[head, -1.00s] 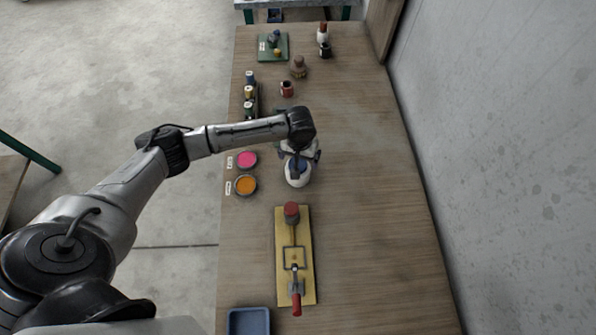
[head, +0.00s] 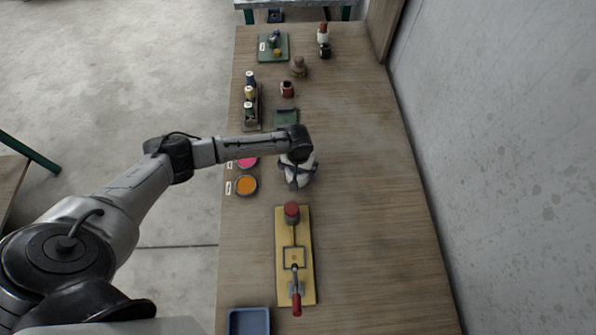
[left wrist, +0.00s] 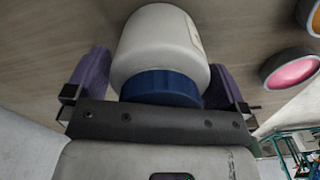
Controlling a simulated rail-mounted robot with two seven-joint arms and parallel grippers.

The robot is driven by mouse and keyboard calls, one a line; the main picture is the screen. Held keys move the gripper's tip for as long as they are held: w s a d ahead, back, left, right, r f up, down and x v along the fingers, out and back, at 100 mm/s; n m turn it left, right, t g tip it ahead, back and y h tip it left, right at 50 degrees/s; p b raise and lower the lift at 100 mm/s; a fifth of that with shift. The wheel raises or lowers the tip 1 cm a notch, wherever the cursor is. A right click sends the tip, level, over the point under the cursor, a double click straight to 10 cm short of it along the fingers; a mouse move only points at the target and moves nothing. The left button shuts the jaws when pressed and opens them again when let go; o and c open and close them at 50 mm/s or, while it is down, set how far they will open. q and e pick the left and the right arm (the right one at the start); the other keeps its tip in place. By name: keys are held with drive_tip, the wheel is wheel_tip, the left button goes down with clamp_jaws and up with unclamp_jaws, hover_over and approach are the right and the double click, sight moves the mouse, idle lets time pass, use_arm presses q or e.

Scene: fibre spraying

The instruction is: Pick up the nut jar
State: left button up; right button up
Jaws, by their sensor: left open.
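A white jar with a dark blue lid (left wrist: 158,45), which I take to be the nut jar, fills the middle of the left wrist view. My left gripper (head: 297,182) is over it on the table in the head view and hides most of it there. In the left wrist view its two purple finger pads stand one on each side of the jar, open, with the lid close to the palm. Whether the pads touch the jar is not clear. My right gripper is not in view.
A pink dish (head: 250,163) and an orange dish (head: 246,185) sit left of the gripper. A yellow board with a red-handled clamp (head: 310,235) lies nearer, and a blue tray (head: 232,326) at the near edge. The table's right side is clear beside the wall (head: 500,150).

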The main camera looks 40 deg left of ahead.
use_arm(q)
drive_tip(key=shift+c, duration=0.3)
drive_tip(key=c, duration=0.7)
drive_tip(key=shift+c, duration=0.5)
drive_tip(key=shift+r, duration=0.1)
